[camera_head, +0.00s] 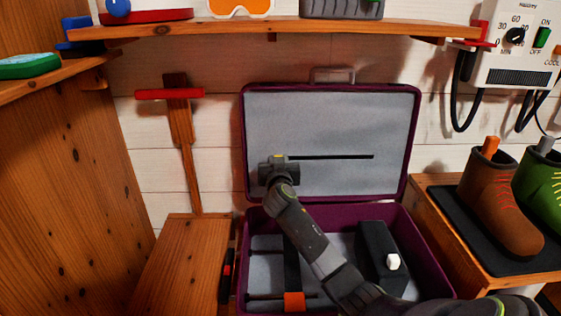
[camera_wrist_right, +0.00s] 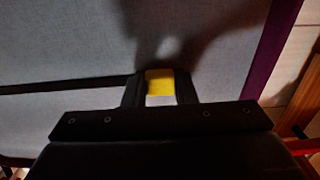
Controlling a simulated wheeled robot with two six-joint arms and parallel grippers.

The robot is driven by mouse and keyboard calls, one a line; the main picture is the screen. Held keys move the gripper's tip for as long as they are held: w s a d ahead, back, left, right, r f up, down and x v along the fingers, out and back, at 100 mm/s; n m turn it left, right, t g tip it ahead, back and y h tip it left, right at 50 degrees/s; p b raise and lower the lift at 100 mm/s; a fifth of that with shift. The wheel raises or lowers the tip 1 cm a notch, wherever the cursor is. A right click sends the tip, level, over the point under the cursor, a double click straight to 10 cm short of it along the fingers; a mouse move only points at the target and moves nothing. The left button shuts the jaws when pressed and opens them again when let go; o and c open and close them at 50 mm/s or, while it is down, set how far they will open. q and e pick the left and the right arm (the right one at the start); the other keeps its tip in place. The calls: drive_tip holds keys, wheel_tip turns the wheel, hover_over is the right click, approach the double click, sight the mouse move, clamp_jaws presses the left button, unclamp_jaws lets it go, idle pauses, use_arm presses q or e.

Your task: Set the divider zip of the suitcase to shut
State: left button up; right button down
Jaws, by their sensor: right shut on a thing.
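The purple suitcase (camera_head: 413,146) stands open, its grey-lined lid upright against the wall. The divider zip (camera_head: 335,157) is a dark horizontal slot across the lid lining; it also shows in the right wrist view (camera_wrist_right: 60,86). The yellow zip pull (camera_wrist_right: 159,82) sits between the two fingers of my right gripper (camera_wrist_right: 160,98), which is shut on it. In the head view my right gripper (camera_head: 278,161) is at the left end of the dark slot, and my arm hides part of the lid and base. My left gripper is not in view.
The suitcase base holds a black box (camera_head: 378,250) with a white knob and a dark strap with an orange end (camera_head: 294,301). A shelf (camera_head: 280,29) runs above the lid. Boots (camera_head: 490,205) stand on a wooden stand at right. A wooden bench (camera_head: 183,262) is at left.

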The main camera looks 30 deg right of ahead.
drive_tip(key=shift+a, duration=0.1)
drive_tip(key=c, duration=1.5)
unclamp_jaws()
drive_tip(key=o, duration=0.3)
drive_tip(key=shift+w+a, duration=0.15)
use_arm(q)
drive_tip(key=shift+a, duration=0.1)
use_arm(e)
drive_tip(key=shift+o, duration=0.2)
drive_tip(key=shift+s, duration=0.25)
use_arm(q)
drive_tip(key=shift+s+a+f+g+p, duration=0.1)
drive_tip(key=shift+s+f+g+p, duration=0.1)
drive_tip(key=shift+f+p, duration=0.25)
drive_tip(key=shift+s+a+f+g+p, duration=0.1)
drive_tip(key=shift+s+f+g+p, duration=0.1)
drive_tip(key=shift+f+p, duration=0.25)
use_arm(e)
drive_tip(key=v, duration=1.7)
